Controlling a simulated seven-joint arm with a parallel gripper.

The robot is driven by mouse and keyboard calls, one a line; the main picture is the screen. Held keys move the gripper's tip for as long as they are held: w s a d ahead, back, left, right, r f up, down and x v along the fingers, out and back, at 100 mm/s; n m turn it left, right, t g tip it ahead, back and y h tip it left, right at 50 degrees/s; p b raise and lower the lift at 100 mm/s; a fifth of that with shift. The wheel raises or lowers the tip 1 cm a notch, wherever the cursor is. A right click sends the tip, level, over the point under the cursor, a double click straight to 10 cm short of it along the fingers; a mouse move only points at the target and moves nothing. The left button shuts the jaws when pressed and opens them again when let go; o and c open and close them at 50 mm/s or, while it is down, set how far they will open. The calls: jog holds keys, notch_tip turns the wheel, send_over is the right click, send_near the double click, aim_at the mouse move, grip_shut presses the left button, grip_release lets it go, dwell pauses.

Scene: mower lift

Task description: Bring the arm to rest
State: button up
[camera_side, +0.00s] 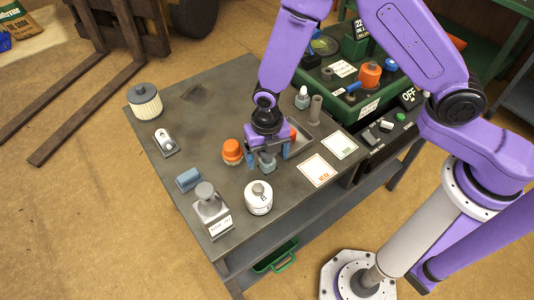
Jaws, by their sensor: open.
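My purple arm reaches over the grey workbench (215,105) from the right. My gripper (268,158) points down low over the middle of the bench, its blue fingers apart. A small grey-green block (267,166) shows between or just behind the fingers; I cannot tell whether they touch it. An orange-capped piece (232,151) stands just left of the gripper. A shallow grey tray (308,142) lies just right of it, partly hidden by the gripper, with a bit of orange showing there.
Around the gripper stand a white canister (258,198), a grey stand (211,206), a blue block (189,179), a pale filter (145,102), a small bottle (302,97) and a grey cylinder (315,108). Two cards, one marked red (316,170), lie right. A green machine (350,100) stands behind.

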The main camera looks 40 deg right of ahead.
jog(key=shift+r, duration=3.85)
jog(key=shift+s+d+r, duration=0.1)
jog(key=shift+d+r, duration=0.05)
jog(key=s+d+r+m, duration=0.6)
jog(key=s+d+m, duration=0.3)
jog(key=s+m, duration=0.1)
jog(key=s+d+r+m, duration=0.7)
jog(key=s+d+m, duration=0.3)
jog(key=s, duration=0.1)
jog(key=shift+s+r, duration=0.25)
jog(key=shift+r, duration=0.05)
